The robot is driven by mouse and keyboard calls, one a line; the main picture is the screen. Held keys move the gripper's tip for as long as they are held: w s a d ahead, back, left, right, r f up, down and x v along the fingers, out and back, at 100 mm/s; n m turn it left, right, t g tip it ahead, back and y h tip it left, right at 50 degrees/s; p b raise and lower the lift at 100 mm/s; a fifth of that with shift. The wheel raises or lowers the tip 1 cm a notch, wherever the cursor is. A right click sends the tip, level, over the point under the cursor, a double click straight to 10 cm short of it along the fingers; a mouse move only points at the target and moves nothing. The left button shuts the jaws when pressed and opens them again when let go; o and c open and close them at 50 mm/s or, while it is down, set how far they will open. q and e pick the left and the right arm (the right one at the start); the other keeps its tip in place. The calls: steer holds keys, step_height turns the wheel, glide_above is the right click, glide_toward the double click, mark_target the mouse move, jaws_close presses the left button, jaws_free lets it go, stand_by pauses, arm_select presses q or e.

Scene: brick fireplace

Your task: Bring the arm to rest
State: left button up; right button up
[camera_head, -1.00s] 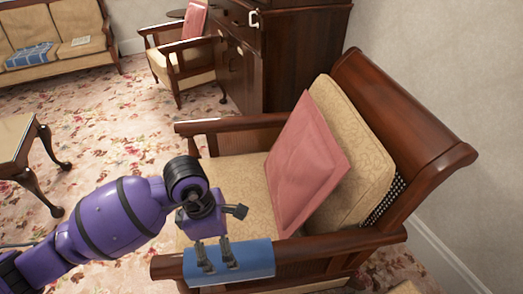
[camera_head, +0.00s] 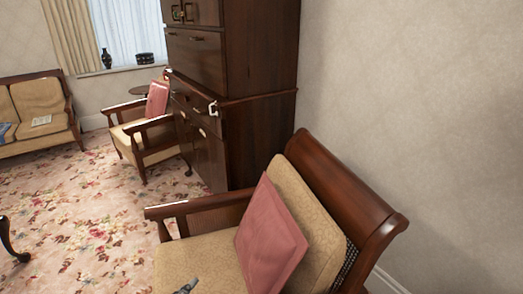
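Only a small dark grey piece of my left arm shows at the bottom edge of the head view, in front of the near armchair's seat. The fingers of my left gripper are below the picture, so their state is hidden. My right arm and gripper do not show. The near armchair (camera_head: 345,195) has a dark wooden frame, tan padding and a pink cushion (camera_head: 270,238) leaning on its backrest. Its near armrest is out of the picture.
A tall dark wooden cabinet (camera_head: 255,140) stands behind the armchair. A second armchair (camera_head: 150,152) and a tan sofa (camera_head: 42,104) are farther back. A dark furniture leg (camera_head: 10,240) shows at the left edge. Flowered carpet (camera_head: 80,205) lies open between.

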arm_select(q)
steer(key=s+a+f+n+g+y+p, duration=0.2)
steer(key=s+a+f+n+g+p, duration=0.1)
steer(key=s, duration=1)
steer(key=s+a+f+n+g+y+p, duration=0.2)
steer(key=s+n+p, duration=0.4)
steer(key=s, duration=0.8)
steer(key=a+f+n+g, duration=0.1)
steer(key=n, duration=0.1)
steer(key=shift+s+a+n+y, duration=0.2)
steer(key=shift+s+n+y, duration=0.1)
steer(key=shift+y, duration=0.1)
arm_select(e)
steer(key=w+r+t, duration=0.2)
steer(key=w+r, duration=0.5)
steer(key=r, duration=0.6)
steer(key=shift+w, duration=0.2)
arm_select(q)
steer(key=shift+f, duration=0.1)
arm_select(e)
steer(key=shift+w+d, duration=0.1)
arm_select(q)
steer(key=shift+w, duration=0.1)
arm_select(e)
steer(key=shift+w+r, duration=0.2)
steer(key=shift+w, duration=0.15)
